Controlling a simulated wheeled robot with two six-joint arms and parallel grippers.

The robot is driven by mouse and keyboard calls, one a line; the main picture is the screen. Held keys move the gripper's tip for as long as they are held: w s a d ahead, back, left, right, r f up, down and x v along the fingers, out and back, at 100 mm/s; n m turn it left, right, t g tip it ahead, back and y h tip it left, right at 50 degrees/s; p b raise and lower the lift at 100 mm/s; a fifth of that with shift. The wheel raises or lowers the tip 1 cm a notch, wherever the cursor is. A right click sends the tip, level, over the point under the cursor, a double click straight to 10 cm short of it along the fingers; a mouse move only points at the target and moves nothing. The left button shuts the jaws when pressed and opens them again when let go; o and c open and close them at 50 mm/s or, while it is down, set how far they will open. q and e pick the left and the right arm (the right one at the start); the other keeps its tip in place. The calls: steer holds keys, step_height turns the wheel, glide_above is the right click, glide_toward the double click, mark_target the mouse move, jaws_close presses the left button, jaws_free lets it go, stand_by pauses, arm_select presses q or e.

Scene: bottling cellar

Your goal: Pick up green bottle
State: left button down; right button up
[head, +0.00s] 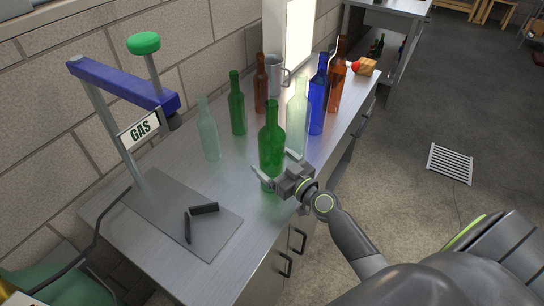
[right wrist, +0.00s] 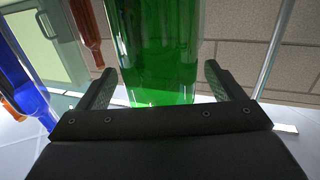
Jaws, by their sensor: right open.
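A green bottle (head: 271,141) stands upright near the front edge of the steel counter. My right gripper (head: 276,164) is open at the bottle's lower part. In the right wrist view, the green bottle (right wrist: 161,50) fills the middle and stands between the two open fingers (right wrist: 158,88), with a gap visible on each side. A second green bottle (head: 237,107) stands farther back, toward the wall. My left gripper is not in view.
A pale clear bottle (head: 297,119), a blue bottle (head: 319,98) and brown bottles (head: 338,76) stand close to the right. A pale bottle (head: 209,135) stands at the left. A blue-armed stand (head: 122,82) and flat plate (head: 170,222) occupy the counter's left end.

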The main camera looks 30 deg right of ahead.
mark_target(267, 130)
steer(key=shift+x, duration=1.4)
steer(key=shift+s, duration=0.1)
steer(key=shift+c, duration=0.3)
steer(key=c, duration=1.3)
step_height(267, 130, up, 10)
steer(key=p, duration=0.7)
